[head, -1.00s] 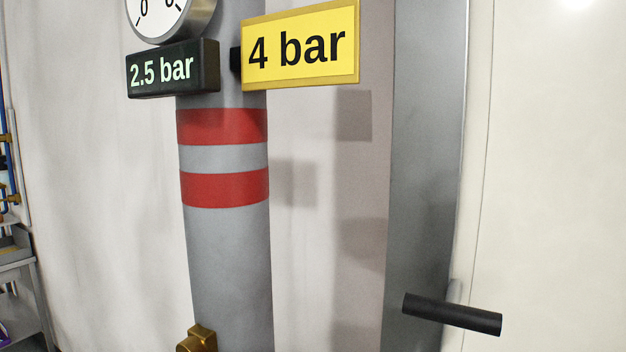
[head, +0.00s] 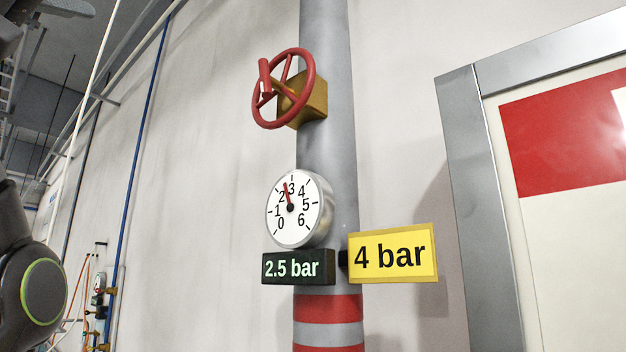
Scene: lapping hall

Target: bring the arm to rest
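Part of my own arm (head: 30,270), a dark link with a green ring, shows at the left edge of the head view. Neither gripper is in view. A grey vertical pipe (head: 327,130) carries a red handwheel (head: 284,88) on a brass valve body (head: 306,100). Nothing touches the handwheel. Below it is a round white gauge (head: 300,209) with its needle between 2 and 3. A dark display (head: 298,267) reads 2.5 bar. A yellow sign (head: 394,253) to its right reads 4 bar.
A grey door frame (head: 484,200) stands at the right, around a pale door with a red panel (head: 560,135). A blue pipe (head: 146,150) runs up the wall at the left. Small fittings and orange hoses are low at the left. The wall between is bare.

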